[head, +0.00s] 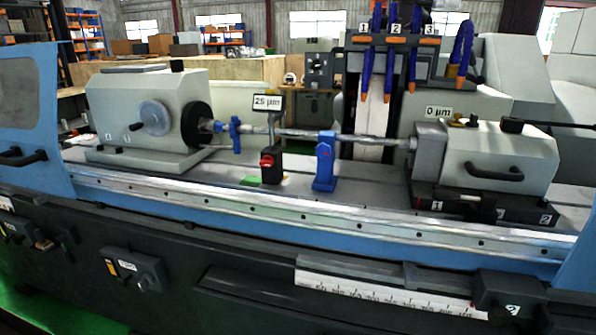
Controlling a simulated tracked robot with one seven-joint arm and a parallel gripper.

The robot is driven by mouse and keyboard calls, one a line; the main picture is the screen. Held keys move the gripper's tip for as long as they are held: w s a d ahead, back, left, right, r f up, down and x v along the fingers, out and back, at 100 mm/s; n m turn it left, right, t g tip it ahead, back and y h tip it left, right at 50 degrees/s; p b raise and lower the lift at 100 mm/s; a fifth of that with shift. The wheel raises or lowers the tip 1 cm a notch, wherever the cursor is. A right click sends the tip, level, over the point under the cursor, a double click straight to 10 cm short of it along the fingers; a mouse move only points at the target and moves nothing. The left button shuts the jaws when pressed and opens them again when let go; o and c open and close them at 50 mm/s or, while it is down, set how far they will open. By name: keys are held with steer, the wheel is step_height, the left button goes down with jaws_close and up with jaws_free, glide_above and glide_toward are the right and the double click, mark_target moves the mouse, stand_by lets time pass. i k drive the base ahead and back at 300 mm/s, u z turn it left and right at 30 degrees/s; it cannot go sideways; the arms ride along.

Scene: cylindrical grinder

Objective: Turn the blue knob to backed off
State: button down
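A blue steady rest (325,170) stands on the machine table under the middle of the long workpiece bar (295,133). Its top reaches the bar; whether it touches cannot be told. A separate blue knob cannot be told apart on it at this size, nor can its setting be read. A smaller blue clamp-like piece (235,134) sits on the bar near the headstock chuck. My gripper is not in view.
The grey headstock (155,110) is at left and the tailstock (500,155) at right. A black gauge base with a red part (268,160) carries a "25 µm" sign (267,102) beside the rest. Coolant nozzles (390,75) hang above. A blue guard (35,110) stands at far left.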

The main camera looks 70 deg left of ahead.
mark_target(323, 150)
steer(key=u, duration=0.05)
steer(key=i, duration=0.2)
steer(key=u, duration=2.25)
steer(key=k, duration=0.9)
steer(key=u, duration=0.2)
steer(key=i, duration=0.8)
steer(key=z, duration=0.2)
